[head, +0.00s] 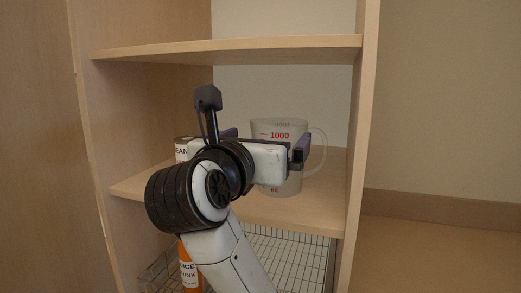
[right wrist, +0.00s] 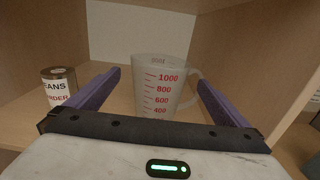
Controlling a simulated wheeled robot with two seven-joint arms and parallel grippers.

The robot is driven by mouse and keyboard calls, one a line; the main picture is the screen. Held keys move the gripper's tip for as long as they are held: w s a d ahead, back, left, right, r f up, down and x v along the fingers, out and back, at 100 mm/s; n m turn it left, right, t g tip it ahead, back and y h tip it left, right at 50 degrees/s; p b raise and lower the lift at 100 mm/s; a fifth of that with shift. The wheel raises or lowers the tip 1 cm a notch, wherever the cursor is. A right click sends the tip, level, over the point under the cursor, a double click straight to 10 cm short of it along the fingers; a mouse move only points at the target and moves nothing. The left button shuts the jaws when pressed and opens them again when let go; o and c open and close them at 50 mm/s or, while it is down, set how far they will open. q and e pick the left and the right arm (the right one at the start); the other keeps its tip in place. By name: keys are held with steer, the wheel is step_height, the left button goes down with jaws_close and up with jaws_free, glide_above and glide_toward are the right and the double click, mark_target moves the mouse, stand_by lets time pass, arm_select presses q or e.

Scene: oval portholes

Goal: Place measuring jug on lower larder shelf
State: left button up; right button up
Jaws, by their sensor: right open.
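The measuring jug (head: 278,128) is clear, with red markings and a handle on its right. It appears to stand upright on the lower larder shelf (head: 312,208), and my gripper hides part of its body in the head view. My right gripper (head: 266,141) is open, with its purple fingers spread to either side. In the right wrist view the jug (right wrist: 158,90) shows between and beyond the fingers (right wrist: 159,79), with gaps on both sides. My left gripper is in neither view.
A beans can (right wrist: 59,88) stands left of the jug on the same shelf, partly behind my arm in the head view. An upper shelf (head: 230,48) lies above. Below is a wire basket (head: 290,252) with an orange bottle (head: 188,268). The right side panel (head: 362,120) is close.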

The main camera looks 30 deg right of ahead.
steer(key=shift+v, duration=1.5)
